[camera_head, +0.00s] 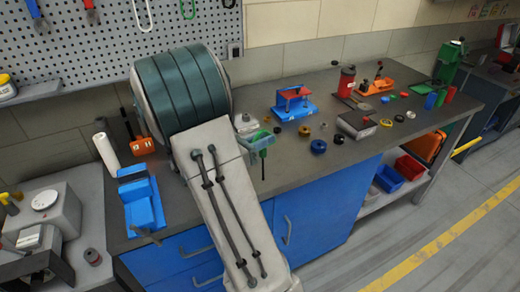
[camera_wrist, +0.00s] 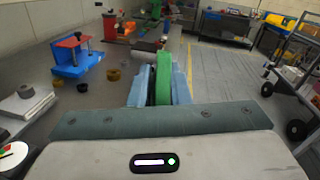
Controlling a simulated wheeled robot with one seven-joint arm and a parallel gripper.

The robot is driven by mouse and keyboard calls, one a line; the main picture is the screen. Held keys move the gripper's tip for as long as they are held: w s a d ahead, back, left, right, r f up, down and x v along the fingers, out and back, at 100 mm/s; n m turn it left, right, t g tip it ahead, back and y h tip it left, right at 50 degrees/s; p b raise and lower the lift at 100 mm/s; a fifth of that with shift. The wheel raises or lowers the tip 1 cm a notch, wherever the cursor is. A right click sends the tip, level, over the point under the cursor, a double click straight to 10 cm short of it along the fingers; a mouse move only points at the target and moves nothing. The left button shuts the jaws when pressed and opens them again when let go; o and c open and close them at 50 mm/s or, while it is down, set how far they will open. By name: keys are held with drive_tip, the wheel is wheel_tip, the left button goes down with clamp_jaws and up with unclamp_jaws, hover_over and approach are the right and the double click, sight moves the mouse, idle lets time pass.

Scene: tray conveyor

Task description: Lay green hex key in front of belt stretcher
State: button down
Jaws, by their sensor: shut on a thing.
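My gripper (camera_wrist: 160,85) is shut on a green piece (camera_wrist: 163,75), taken to be the green hex key, which stands between the light-blue fingers. In the head view my gripper (camera_head: 264,147) holds the green hex key (camera_head: 259,137) over the front part of the bench, with a thin dark end pointing down. A blue device with a red top bar (camera_head: 294,103) stands on the bench to the right and farther back; it also shows in the wrist view (camera_wrist: 70,52), left of my gripper. I cannot tell for sure which device is the belt stretcher.
Small rings and a blue roll (camera_head: 318,146) lie right of my gripper. A grey block (camera_head: 356,124), a red bottle (camera_head: 346,80) and an orange device (camera_head: 375,87) stand farther right. A blue vise (camera_head: 140,200) is at the left. Some bench top before the blue device is bare.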

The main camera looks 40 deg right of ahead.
drive_tip(key=s+d+r, duration=0.5)
drive_tip(key=s+r, duration=0.1)
drive_tip(key=s, duration=0.3)
drive_tip(key=shift+s+r+b, duration=0.15)
drive_tip(key=shift+s+b, duration=0.2)
drive_tip(key=shift+w, duration=0.1)
